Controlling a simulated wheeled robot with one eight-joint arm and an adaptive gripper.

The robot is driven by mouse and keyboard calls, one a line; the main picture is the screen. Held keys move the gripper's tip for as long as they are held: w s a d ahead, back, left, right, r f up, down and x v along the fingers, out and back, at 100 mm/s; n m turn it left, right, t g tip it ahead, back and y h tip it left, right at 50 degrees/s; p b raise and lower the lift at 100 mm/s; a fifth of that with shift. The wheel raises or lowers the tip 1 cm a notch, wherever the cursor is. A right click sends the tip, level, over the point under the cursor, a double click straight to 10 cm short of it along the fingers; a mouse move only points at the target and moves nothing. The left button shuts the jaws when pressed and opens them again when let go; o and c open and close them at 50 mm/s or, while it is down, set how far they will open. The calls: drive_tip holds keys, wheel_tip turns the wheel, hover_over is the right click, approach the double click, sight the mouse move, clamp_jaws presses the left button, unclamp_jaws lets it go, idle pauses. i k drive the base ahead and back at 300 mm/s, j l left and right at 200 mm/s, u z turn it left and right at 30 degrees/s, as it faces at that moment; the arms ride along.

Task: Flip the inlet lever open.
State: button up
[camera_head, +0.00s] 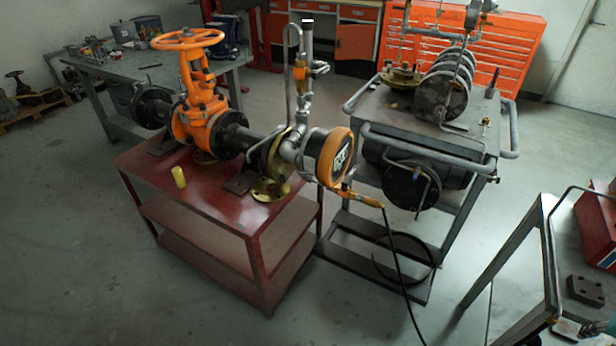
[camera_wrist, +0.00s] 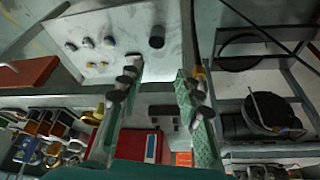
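In the head view an orange gate valve (camera_head: 203,107) with a handwheel (camera_head: 187,39) is mounted in a pipe run on a red cart. An orange-rimmed round gauge (camera_head: 335,158) is at the near end of the run. Below it is a small orange-yellow fitting (camera_head: 357,196) with a black hose. Another small orange part (camera_head: 318,67) is on the upright pipe. I cannot tell which part is the inlet lever. In the wrist view my gripper (camera_wrist: 160,72) has its two green fingers apart, with nothing held. It is away from the valve.
The red cart (camera_head: 222,265) stands beside a grey frame cart (camera_head: 350,222) with a pump. A grey table (camera_head: 537,218) at lower right bears a red box (camera_head: 597,225) and a dark block (camera_head: 586,291).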

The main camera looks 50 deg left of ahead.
sight(345, 182)
drive_tip(key=j+u, duration=0.1)
drive_tip(key=u, duration=0.3)
drive_tip(key=j+u, duration=0.1)
drive_tip(key=u, duration=0.3)
drive_tip(key=i+u, duration=0.1)
drive_tip(key=u, duration=0.35)
drive_tip(key=j+u, duration=0.15)
drive_tip(key=u, duration=0.25)
drive_tip(key=i+l+u, duration=0.2)
drive_tip(key=l, duration=0.2)
